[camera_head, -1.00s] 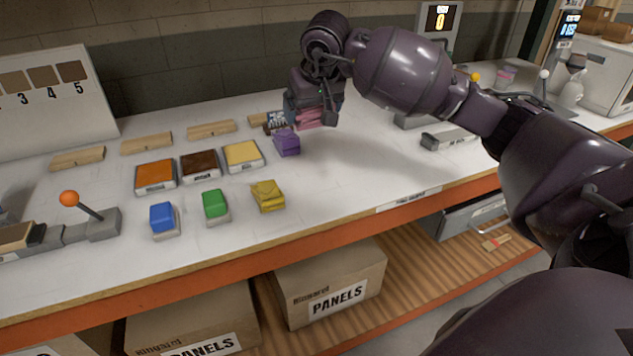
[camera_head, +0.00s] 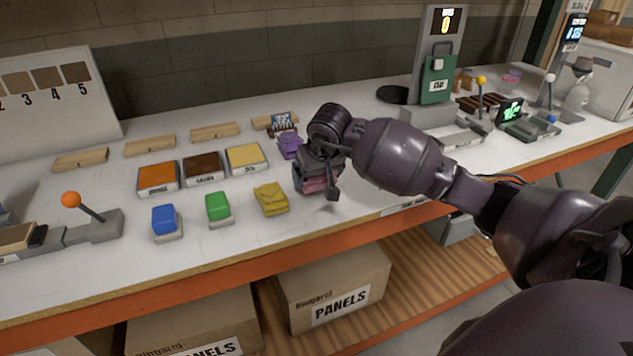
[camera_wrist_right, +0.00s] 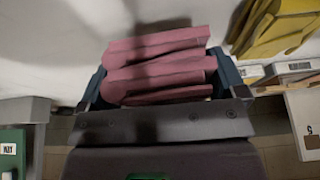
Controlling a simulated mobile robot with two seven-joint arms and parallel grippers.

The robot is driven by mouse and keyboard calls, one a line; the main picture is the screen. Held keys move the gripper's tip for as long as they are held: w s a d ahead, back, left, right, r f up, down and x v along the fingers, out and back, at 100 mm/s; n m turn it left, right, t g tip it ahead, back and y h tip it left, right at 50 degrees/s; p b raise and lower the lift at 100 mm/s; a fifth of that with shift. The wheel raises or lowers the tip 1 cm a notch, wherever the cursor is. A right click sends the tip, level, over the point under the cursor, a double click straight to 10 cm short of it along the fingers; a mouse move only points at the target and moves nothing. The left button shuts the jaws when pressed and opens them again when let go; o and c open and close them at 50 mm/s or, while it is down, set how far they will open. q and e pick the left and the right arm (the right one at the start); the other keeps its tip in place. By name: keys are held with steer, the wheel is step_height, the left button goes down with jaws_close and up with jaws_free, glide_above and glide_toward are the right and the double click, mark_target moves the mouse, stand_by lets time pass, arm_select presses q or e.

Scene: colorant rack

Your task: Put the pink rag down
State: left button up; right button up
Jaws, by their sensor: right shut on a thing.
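The pink rag (camera_wrist_right: 158,65) is a folded cloth held between the jaws of my right gripper (camera_wrist_right: 160,85). In the head view my right gripper (camera_head: 320,182) is low over the white worktop, right of the yellow rag (camera_head: 271,198). Only a small part of the pink rag (camera_head: 318,186) shows there, below the gripper. I cannot tell whether the rag touches the worktop. The yellow rag also shows in the right wrist view (camera_wrist_right: 285,28) at the upper right. My left gripper is not in view.
A purple rag (camera_head: 290,145) lies behind my right gripper.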

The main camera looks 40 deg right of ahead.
step_height(320, 180, down, 3)
steer(key=shift+r, duration=0.2)
